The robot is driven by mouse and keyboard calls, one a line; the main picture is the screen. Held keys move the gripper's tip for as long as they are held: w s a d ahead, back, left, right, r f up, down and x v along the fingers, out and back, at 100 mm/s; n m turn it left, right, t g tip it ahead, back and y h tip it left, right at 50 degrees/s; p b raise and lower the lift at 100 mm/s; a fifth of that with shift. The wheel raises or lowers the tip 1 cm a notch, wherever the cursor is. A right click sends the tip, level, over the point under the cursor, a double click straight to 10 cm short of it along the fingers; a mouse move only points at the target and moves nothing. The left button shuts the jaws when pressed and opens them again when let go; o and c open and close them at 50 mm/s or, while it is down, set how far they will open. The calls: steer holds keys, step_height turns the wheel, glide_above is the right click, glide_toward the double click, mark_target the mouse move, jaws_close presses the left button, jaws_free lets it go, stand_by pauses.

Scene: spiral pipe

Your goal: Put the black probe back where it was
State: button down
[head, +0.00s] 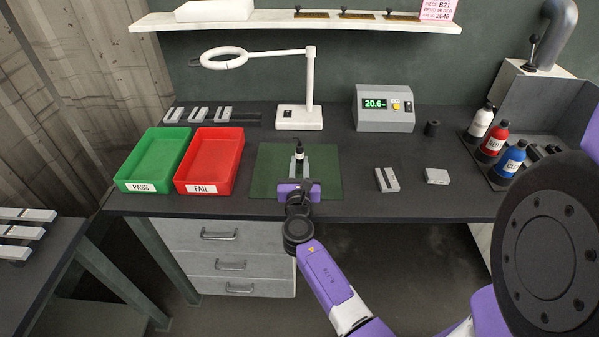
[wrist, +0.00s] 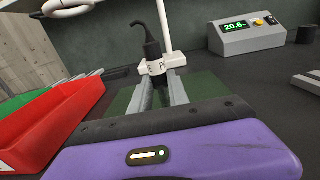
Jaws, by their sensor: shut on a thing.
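The black probe (head: 299,147) is upright above the green mat (head: 267,178), in front of the lamp base. In the wrist view the black probe (wrist: 153,48) has a hooked black top, with a white lettered collar (wrist: 161,66) below it. My gripper (head: 299,160) is shut on the probe. In the wrist view the fingers of my gripper (wrist: 161,88) reach it from both sides; its lower end is hidden between them. I cannot tell whether it touches the mat. A short black cup (head: 433,128) stands right of the grey meter (head: 384,110).
A white lamp (head: 299,115) stands close behind the probe. Green PASS (head: 153,160) and red FAIL (head: 210,161) trays are to the left. Two grey blocks (head: 387,179) (head: 437,176) lie right of the mat. Bottles (head: 492,140) stand far right. A shelf (head: 275,21) is above.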

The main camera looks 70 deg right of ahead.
steer(key=shift+f, duration=0.85)
steer(key=shift+f, duration=0.15)
steer(key=c, duration=1.3)
jaws_free()
steer(key=shift+o, duration=0.2)
